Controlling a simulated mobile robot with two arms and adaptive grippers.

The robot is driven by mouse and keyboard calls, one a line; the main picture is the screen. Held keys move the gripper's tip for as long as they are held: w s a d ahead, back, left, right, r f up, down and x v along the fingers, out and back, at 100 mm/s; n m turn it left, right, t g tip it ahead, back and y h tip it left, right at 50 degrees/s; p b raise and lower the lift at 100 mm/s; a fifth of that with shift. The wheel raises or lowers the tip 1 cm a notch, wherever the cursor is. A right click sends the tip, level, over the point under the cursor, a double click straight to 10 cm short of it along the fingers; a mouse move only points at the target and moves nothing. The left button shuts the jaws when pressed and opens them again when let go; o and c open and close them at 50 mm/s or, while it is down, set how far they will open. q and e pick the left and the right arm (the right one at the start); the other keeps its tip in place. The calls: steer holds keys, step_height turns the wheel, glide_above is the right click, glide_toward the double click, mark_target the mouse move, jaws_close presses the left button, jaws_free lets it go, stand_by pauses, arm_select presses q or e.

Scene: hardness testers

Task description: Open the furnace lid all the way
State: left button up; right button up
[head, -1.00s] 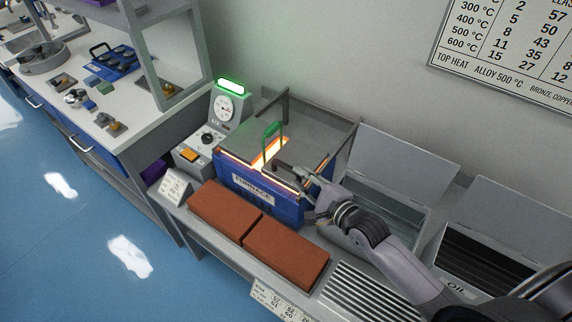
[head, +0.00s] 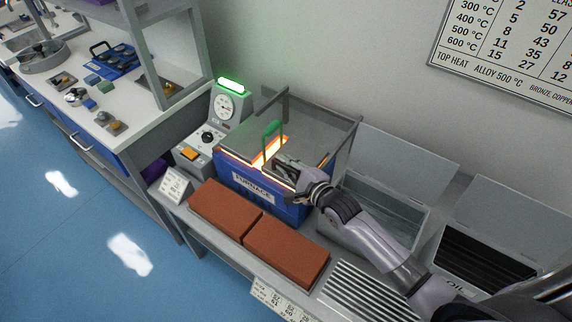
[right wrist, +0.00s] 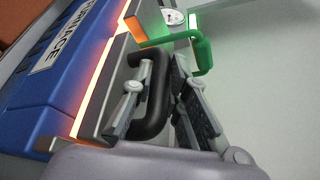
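The blue furnace (head: 247,188) stands on the bench with a grey lid (head: 308,160) on top. An orange glow shows along the lid's front edge and in a slot where a green handle (head: 272,129) stands up. My right gripper (head: 284,170) is at the lid's front. In the right wrist view, the fingers of my right gripper (right wrist: 160,92) are apart, on either side of the lid's black handle (right wrist: 162,72), with one finger inside its loop. A gap shows between the handle and the outer finger. My left gripper is not in view.
Two red-brown bricks (head: 287,252) lie in front of the furnace. A control panel with a gauge (head: 224,107) stands to its left. Open-lidded grey bins (head: 375,208) stand to its right. An upright frame and the wall are behind the lid.

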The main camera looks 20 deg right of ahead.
mark_target(309, 149)
jaws_close()
stand_by(0.3)
steer(key=w+d+b, duration=0.2)
steer(key=d, duration=0.1)
steer(key=w+d+b, duration=0.2)
steer(key=d, duration=0.1)
steer(key=w+d+b, duration=0.2)
steer(key=w+d, duration=0.1)
steer(key=shift+d+f+b, duration=0.1)
steer(key=shift+f+b, duration=0.2)
steer(key=shift+f, duration=0.1)
steer(key=shift+w+d+r, duration=0.2)
steer(key=shift+r, duration=0.2)
steer(key=shift+o, duration=1.6)
jaws_free()
